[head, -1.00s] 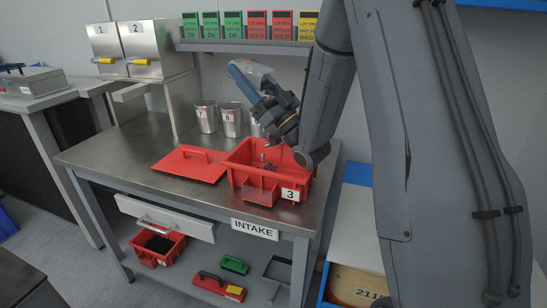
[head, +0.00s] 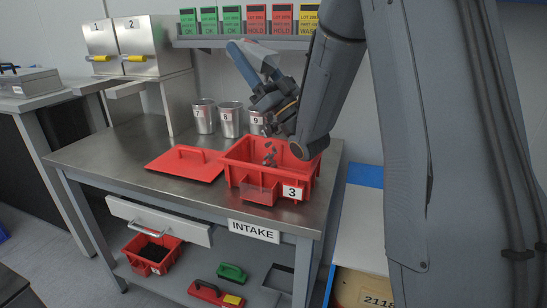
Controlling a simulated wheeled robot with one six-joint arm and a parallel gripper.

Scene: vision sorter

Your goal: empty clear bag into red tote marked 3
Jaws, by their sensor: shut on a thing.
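The red tote marked 3 (head: 308,178) stands open on the steel bench, its number label facing front. My gripper (head: 262,88) is above the tote's back part, tilted, and shut on the clear bag (head: 246,62). The bag shows as a bluish-grey shape at the upper left of the jaws; its mouth and how much is in it cannot be made out. Small dark grey pieces (head: 270,156) show below the gripper, over or in the tote; I cannot tell whether they are falling or resting. My arm hides part of the tote's right back side.
A red lid (head: 188,165) lies on the bench left of the tote. Metal cups 7 (head: 204,118), 8 (head: 230,122) and 9 (head: 256,124) stand behind. A card shelf (head: 245,41) runs above.

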